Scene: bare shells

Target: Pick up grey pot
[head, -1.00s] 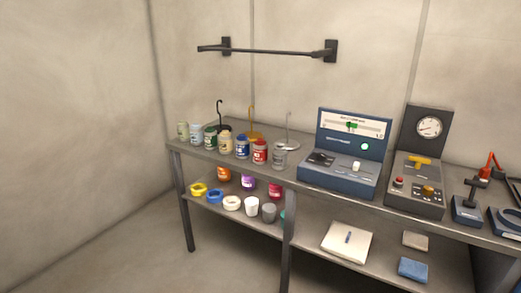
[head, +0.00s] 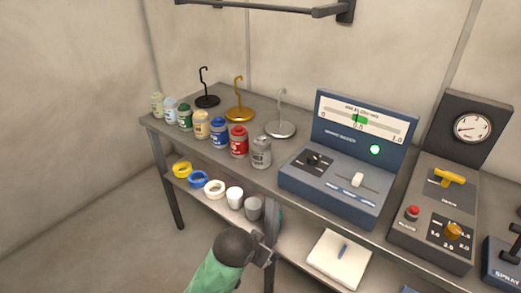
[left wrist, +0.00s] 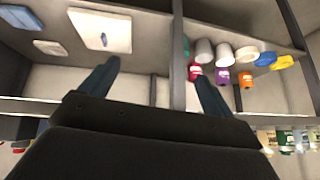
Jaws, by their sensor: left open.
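A small grey pot (head: 253,208) stands on the lower shelf (head: 300,238), to the right of a white pot (head: 234,197). In the left wrist view, which looks upside down, the grey pot (left wrist: 204,50) shows beyond the right-hand finger. My left gripper (head: 265,248) is in front of the shelf, below and nearer than the grey pot and apart from it. In the left wrist view the fingers of my left gripper (left wrist: 155,76) are spread with nothing between them. A grey jar (head: 261,152) stands on the upper top. My right gripper is not in view.
Yellow (head: 182,169), blue (head: 198,179) and cream (head: 214,189) rings line the lower shelf. A teal thing is partly hidden behind the table leg. Coloured jars, hooked stands and a blue console (head: 345,165) fill the top. A white pad (head: 340,258) lies on the shelf.

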